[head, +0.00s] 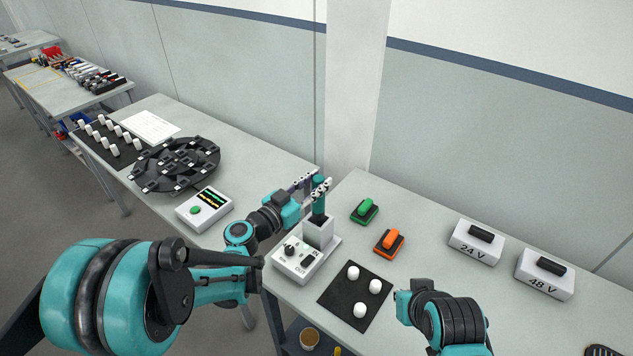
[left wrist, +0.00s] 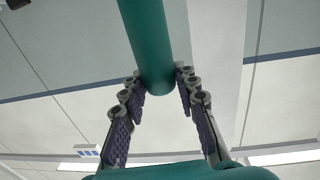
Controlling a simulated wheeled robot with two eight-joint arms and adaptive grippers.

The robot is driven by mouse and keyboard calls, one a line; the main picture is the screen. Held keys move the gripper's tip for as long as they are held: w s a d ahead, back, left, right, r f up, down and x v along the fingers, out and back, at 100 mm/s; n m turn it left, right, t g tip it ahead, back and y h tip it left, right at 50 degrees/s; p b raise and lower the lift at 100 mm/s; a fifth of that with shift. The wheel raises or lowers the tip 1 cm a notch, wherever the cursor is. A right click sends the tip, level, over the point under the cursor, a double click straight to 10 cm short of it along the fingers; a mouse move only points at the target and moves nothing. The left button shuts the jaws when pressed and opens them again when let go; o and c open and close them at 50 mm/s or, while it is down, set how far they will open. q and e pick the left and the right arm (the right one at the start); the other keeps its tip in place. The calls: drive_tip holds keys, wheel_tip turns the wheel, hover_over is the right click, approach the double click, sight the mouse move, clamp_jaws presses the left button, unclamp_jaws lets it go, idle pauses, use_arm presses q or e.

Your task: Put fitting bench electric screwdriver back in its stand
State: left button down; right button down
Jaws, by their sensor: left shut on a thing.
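The electric screwdriver (head: 319,198) is a teal, upright cylinder. My left gripper (head: 318,184) is shut on it, its fingers on either side. In the left wrist view the screwdriver's teal body (left wrist: 152,50) runs between the two finger pads (left wrist: 159,92). The stand (head: 318,232) is a light grey block on a white control unit with a dark knob. The screwdriver's dark lower end is right over the stand's top; I cannot tell how far it is inside. My right arm shows at the lower right, but its fingers are not visible.
A green switch (head: 365,211) and an orange switch (head: 389,241) lie right of the stand. A black mat (head: 341,299) holds white pegs in front. Two white boxes, 24 V (head: 475,243) and 48 V (head: 544,273), stand further right. A tester (head: 204,209) and black round fixture (head: 176,164) are left.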

use_arm(q)
drive_tip(key=shift+f+b, duration=1.75)
drive_tip(key=shift+f, duration=0.3)
drive_tip(key=c, duration=1.1)
unclamp_jaws()
drive_tip(key=shift+o, duration=0.2)
drive_tip(key=shift+s+a, duration=0.1)
drive_tip(key=v, duration=1.1)
drive_tip(key=shift+s+a, duration=0.25)
drive_tip(key=shift+s, duration=0.05)
